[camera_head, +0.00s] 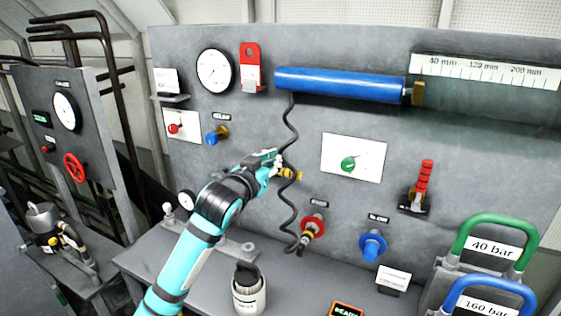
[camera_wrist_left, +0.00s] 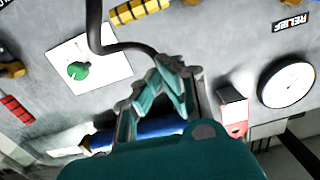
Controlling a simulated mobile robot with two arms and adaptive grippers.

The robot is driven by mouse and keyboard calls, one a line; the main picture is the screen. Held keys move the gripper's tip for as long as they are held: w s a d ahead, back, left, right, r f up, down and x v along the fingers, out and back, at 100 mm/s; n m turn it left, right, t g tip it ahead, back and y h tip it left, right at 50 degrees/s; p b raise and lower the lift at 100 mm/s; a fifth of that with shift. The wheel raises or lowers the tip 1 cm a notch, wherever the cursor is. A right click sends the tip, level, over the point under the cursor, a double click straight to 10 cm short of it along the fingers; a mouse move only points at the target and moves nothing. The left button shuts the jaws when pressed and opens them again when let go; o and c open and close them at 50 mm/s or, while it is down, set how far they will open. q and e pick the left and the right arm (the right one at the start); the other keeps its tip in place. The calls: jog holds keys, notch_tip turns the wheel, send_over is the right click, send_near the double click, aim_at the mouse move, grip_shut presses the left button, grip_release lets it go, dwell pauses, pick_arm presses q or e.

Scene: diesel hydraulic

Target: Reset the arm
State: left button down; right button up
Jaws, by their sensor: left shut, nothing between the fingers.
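My left arm comes in from the lower left in the head view, and its teal and grey gripper (camera_head: 277,160) is in front of the grey panel, left of the green knob (camera_head: 348,163). In the left wrist view the gripper (camera_wrist_left: 164,66) has its fingertips together with nothing between them. A black coiled hose (camera_head: 288,125) hangs close by the fingertips; I cannot tell whether they touch it. The hose also passes just beyond the fingertips in the left wrist view (camera_wrist_left: 97,30). My right gripper is not in view.
A blue cylinder (camera_head: 340,84) is mounted above the gripper. A red coupling (camera_head: 313,224), a blue coupling (camera_head: 372,246) and a red-handled lever (camera_head: 424,180) stick out of the panel. A canister (camera_head: 249,292) stands on the bench. Green (camera_head: 480,225) and blue (camera_head: 470,288) handles rise at right.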

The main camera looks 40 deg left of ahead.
pick_arm(q)
jog(key=shift+s+d, duration=0.15)
jog(key=shift+s, duration=0.35)
